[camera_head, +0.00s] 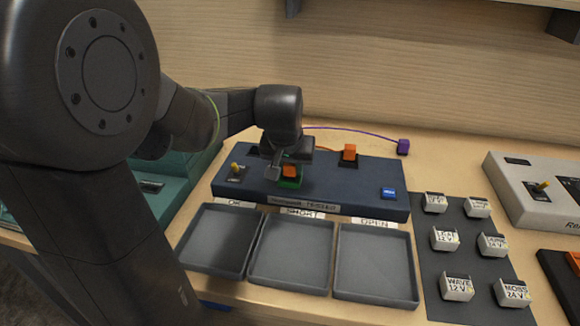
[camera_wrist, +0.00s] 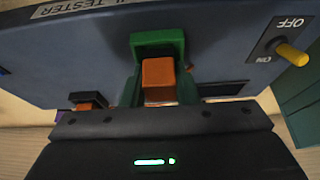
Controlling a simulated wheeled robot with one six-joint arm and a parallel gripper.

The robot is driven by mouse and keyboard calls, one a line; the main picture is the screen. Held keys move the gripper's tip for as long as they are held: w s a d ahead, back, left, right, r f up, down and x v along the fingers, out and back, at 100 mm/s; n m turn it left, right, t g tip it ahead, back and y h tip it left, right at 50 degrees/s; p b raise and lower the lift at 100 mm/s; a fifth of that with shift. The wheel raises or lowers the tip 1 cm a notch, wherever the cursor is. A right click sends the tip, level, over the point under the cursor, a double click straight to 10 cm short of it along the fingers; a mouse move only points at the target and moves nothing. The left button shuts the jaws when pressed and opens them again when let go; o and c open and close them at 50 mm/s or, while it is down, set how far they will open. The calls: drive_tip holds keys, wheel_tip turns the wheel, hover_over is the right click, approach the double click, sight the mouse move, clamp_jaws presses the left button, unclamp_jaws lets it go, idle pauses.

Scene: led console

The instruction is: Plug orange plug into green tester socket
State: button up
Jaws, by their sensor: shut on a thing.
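The blue tester (camera_head: 240,188) lies on the table with a green socket (camera_head: 290,183) near its middle. The socket also shows in the wrist view (camera_wrist: 157,39). My gripper (camera_head: 289,166) is over this socket, shut on an orange plug (camera_head: 290,171). In the wrist view the orange plug (camera_wrist: 158,73) sits against the green frame, at its opening. I cannot tell how deep it goes; my gripper hides part of it. A second orange plug (camera_head: 349,152) stands on a dark base at the tester's back right.
A toggle switch (camera_head: 236,170) is at the tester's left, a blue button (camera_head: 389,193) at its right. A purple block (camera_head: 403,146) with a cable lies behind. Grey trays (camera_head: 291,283) line the front. Several labelled blocks (camera_head: 445,239) stand on a dark mat at right.

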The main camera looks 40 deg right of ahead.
drive_tip(key=shift+s+a+f, duration=0.1)
drive_tip(key=shift+a+f, duration=0.1)
drive_tip(key=shift+f, duration=0.3)
drive_tip(key=shift+s+a+f, duration=0.1)
drive_tip(key=shift+a+f, duration=0.1)
drive_tip(key=shift+f, duration=0.3)
drive_tip(key=o, duration=0.8)
drive_tip(key=shift+c, duration=1)
drive_tip(key=shift+o, duration=0.6)
drive_tip(key=shift+w+d+r+p, duration=0.1)
drive_tip(key=shift+d+r+p, duration=0.05)
drive_tip(key=shift+r+p, duration=0.3)
drive_tip(key=shift+w+d+r+p, duration=0.1)
drive_tip(key=shift+d+r+p, duration=0.05)
drive_tip(key=shift+r+p, duration=0.25)
drive_tip(key=o, duration=0.3)
drive_tip(key=shift+r, duration=0.35)
drive_tip(key=shift+o, duration=0.2)
drive_tip(key=shift+d+r+p, duration=0.1)
drive_tip(key=shift+r+p, duration=2)
drive_tip(key=shift+r, duration=0.55)
drive_tip(key=shift+f, duration=0.1)
